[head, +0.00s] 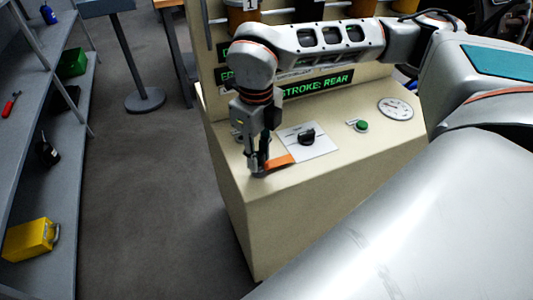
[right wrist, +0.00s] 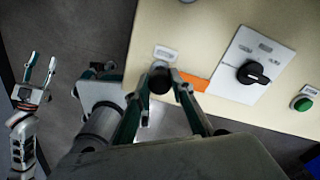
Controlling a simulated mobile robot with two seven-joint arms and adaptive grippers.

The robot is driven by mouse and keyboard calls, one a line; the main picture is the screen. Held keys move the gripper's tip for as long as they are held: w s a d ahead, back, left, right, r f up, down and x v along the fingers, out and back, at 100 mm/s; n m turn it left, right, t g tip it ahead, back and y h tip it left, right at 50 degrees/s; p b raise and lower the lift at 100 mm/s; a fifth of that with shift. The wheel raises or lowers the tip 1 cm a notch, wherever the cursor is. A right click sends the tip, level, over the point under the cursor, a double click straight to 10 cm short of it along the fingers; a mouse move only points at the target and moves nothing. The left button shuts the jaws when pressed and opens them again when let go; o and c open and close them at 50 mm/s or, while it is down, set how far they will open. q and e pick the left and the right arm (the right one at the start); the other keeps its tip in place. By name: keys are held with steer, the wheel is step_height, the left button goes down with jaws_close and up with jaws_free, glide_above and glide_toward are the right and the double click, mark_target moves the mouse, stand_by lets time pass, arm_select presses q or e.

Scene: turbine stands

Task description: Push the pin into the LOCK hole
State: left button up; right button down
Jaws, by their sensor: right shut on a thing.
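My right gripper (head: 257,165) points down at the left end of the cream console top (head: 350,175). In the right wrist view its fingers (right wrist: 160,88) are shut on a dark round-ended piece, which looks like the pin (right wrist: 160,77). An orange strip (right wrist: 193,81) lies beside the fingers and also shows in the head view (head: 279,162); I cannot tell if it joins the pin. A small white label (right wrist: 165,54) is close by, its text unreadable. The LOCK hole is hidden. My left gripper (right wrist: 42,70) shows only in the right wrist view, fingers apart and empty.
A white plate with a black knob (head: 307,136), a green button (head: 361,125) and a round gauge (head: 395,108) are on the console to the right. A green-lit sign reads "STROKE: REAR" behind. A grey shelf with a yellow container (head: 28,240) stands left, across open floor.

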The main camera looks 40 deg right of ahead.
steer(key=shift+r, duration=0.35)
steer(key=shift+r+p, duration=1.05)
steer(key=shift+r, duration=0.25)
steer(key=shift+r+p, duration=1.3)
steer(key=shift+r, duration=0.75)
